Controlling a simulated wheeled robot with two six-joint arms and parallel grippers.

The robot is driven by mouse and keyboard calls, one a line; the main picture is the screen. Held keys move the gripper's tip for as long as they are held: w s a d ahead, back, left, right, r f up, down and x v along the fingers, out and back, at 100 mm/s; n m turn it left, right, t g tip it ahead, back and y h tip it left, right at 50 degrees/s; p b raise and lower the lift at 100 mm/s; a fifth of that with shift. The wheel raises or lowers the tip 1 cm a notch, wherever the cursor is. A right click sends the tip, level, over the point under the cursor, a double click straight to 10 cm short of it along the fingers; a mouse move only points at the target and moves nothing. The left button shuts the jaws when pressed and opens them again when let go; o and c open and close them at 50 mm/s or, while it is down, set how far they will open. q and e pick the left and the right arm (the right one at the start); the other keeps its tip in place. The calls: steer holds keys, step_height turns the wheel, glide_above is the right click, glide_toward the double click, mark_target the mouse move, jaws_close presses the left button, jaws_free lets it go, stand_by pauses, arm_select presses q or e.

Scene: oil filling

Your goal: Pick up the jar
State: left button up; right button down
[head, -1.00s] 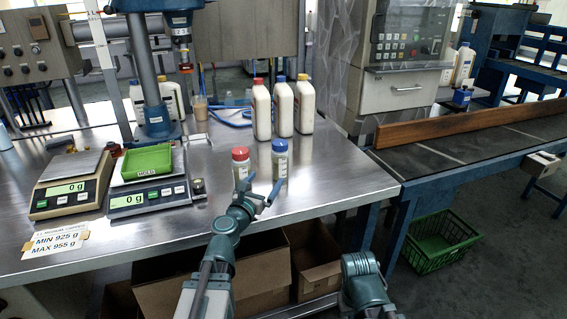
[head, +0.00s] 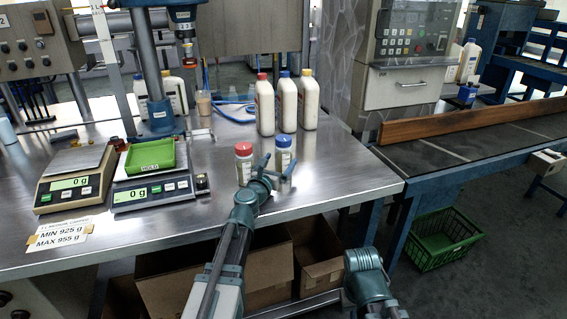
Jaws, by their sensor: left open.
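Two small jars stand upright on the metal table near its front edge. One jar has a red lid (head: 243,160) and the other has a blue lid (head: 283,150). My left gripper (head: 275,168) is open in front of them. One finger is near the red-lidded jar's right side and the other overlaps the lower part of the blue-lidded jar. I cannot tell whether the fingers touch either jar. Of my right arm, a teal link shows at the bottom, below the table edge; its gripper is out of view.
Two scales (head: 70,185) stand on the left, the right one holding a green tray (head: 150,158). Several large white bottles (head: 265,108) stand behind the jars. A conveyor with a wooden beam (head: 470,118) is at the right. A green crate (head: 442,238) sits on the floor.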

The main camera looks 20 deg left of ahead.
mark_target(287, 154)
arm_select(q)
steer(key=shift+w+d, duration=0.2)
steer(key=shift+w, duration=0.65)
steer(key=shift+w+d, duration=0.2)
steer(key=shift+w, duration=0.65)
steer(key=shift+w+d, duration=0.2)
steer(key=shift+w, duration=0.65)
steer(key=shift+s, duration=0.1)
steer(key=c, duration=1.5)
steer(key=shift+c, duration=0.2)
step_height(287, 154, up, 24)
steer(key=p, duration=2.4)
steer(key=shift+r, duration=0.25)
